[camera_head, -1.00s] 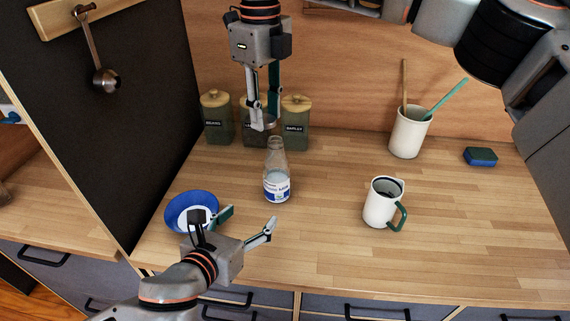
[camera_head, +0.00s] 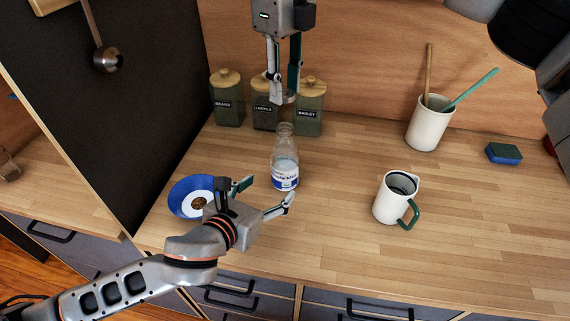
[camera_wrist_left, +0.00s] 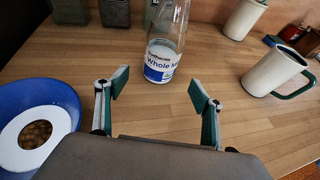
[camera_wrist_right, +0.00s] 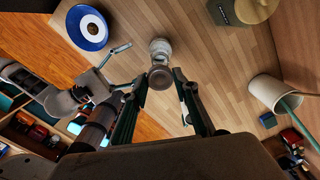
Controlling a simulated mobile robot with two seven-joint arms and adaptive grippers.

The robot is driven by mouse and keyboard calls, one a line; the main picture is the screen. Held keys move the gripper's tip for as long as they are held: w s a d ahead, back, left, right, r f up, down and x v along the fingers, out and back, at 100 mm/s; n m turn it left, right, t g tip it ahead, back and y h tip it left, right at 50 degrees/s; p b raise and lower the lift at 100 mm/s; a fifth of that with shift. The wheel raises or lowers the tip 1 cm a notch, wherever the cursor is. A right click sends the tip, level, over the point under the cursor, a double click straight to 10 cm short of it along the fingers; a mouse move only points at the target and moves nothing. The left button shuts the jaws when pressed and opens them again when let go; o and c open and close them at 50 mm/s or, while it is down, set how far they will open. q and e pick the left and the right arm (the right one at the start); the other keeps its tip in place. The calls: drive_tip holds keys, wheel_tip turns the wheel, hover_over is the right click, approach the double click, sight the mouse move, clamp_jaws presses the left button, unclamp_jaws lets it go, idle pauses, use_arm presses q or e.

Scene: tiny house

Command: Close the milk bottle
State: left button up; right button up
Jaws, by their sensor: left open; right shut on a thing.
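The milk bottle (camera_head: 285,174) stands upright on the wooden counter, clear glass with a white and blue label; its mouth is uncovered. It also shows in the left wrist view (camera_wrist_left: 163,60). My right gripper (camera_head: 281,99) points down above and slightly behind the bottle, shut on a small round grey cap (camera_wrist_right: 160,77). The cap is apart from the bottle's mouth, and the fingers partly hide it in the head view. My left gripper (camera_head: 266,193) is open and empty, low over the counter just in front of the bottle, its fingers pointing toward the bottle's base without touching it.
A blue bowl (camera_head: 181,190) sits left of the bottle, close to my left gripper. A white mug (camera_head: 391,203) with a green handle stands to the right. Several green canisters (camera_head: 227,108) line the back. A utensil cup (camera_head: 428,127) and sponge (camera_head: 503,153) are back right. The counter's middle is clear.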

sight(285, 174)
use_arm(q)
drive_tip(key=x, duration=1)
drive_tip(key=shift+w+d, duration=0.15)
drive_tip(key=shift+w, duration=0.1)
drive_tip(key=shift+c, duration=0.2)
drive_tip(key=c, duration=1.6)
drive_tip(key=shift+c, duration=0.2)
use_arm(e)
drive_tip(key=shift+f, duration=2.55)
drive_tip(key=shift+f, duration=0.85)
use_arm(q)
drive_tip(key=shift+f, duration=0.1)
use_arm(e)
drive_tip(key=shift+f, duration=0.55)
